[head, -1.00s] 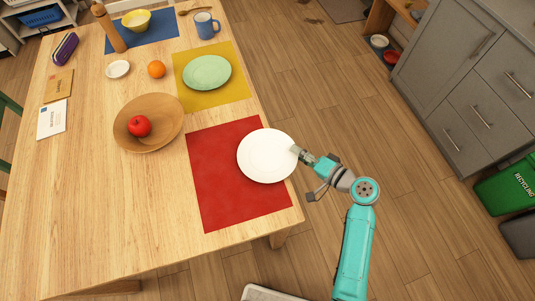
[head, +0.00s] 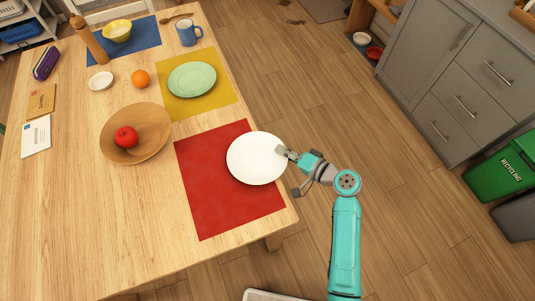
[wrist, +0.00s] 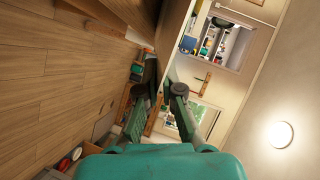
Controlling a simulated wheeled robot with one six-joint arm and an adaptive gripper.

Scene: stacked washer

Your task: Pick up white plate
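The white plate (head: 254,158) lies over the right part of the red placemat (head: 212,190), near the table's right edge in the head view. My gripper (head: 281,151) is at the plate's right rim, with its tip overlapping the rim from the table's edge side. In the wrist view my two fingers (wrist: 163,82) point forward with a narrow gap between their tips. A thin pale edge runs up from that gap; I cannot tell whether it is the plate. Whether the fingers press on the rim cannot be seen.
A wooden bowl (head: 112,148) with a red apple (head: 126,137) stands left of the placemat. A green plate (head: 192,79) on a yellow mat (head: 222,97) lies behind. Grey cabinets (head: 440,70) stand at the right. Wooden floor separates them from the table.

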